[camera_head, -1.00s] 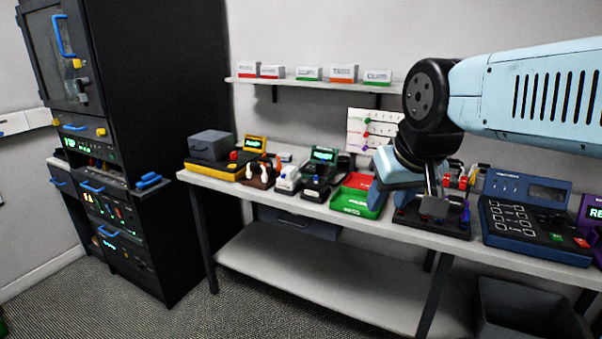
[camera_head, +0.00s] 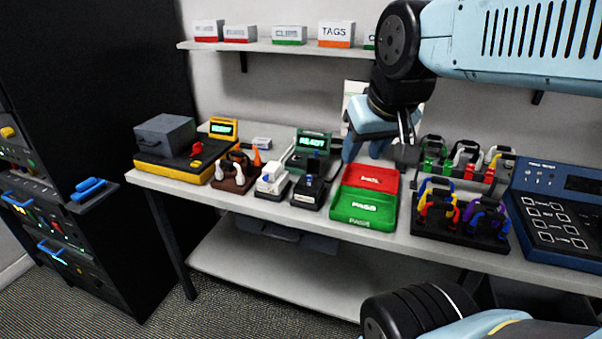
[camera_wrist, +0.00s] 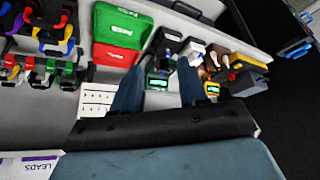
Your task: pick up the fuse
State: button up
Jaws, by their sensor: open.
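I cannot pick out a fuse for certain in either view; the small parts on the bench are too small to tell. My gripper (camera_head: 364,150) is open, with its blue fingers above the back of the bench, behind the red and green trays. In the wrist view my gripper (camera_wrist: 158,75) shows its two blue fingers spread apart with nothing held between them. The bench (camera_head: 395,243) carries several devices: a yellow-based unit (camera_head: 175,168), a white device (camera_head: 272,181), a black device (camera_head: 309,192) and a green-screened unit (camera_head: 313,143).
A red tray (camera_head: 371,178) and a green tray (camera_head: 362,209) lie mid-bench. Racks of coloured cable loops (camera_head: 462,228) and a blue keypad tester (camera_head: 556,222) stand at right. A shelf (camera_head: 280,47) with labelled boxes hangs above. A black cabinet (camera_head: 110,130) stands left.

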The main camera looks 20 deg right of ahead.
jog(key=shift+a, duration=0.15)
jog(key=shift+o, duration=0.5)
jog(key=m+g+h, duration=0.2)
jog(key=m+h, duration=0.1)
jog(key=m, duration=0.4)
send_over(309, 176)
jog(key=s+a, duration=0.3)
jog(key=s, duration=0.1)
notch_tip(309, 176, down, 10)
jog(key=f, duration=0.1)
jog(key=x, duration=1.2)
jog(key=shift+w+a+f, duration=0.1)
jog(key=shift+a+f, duration=0.05)
jog(key=shift+f, duration=0.3)
jog(key=shift+c, duration=0.5)
grip_shut()
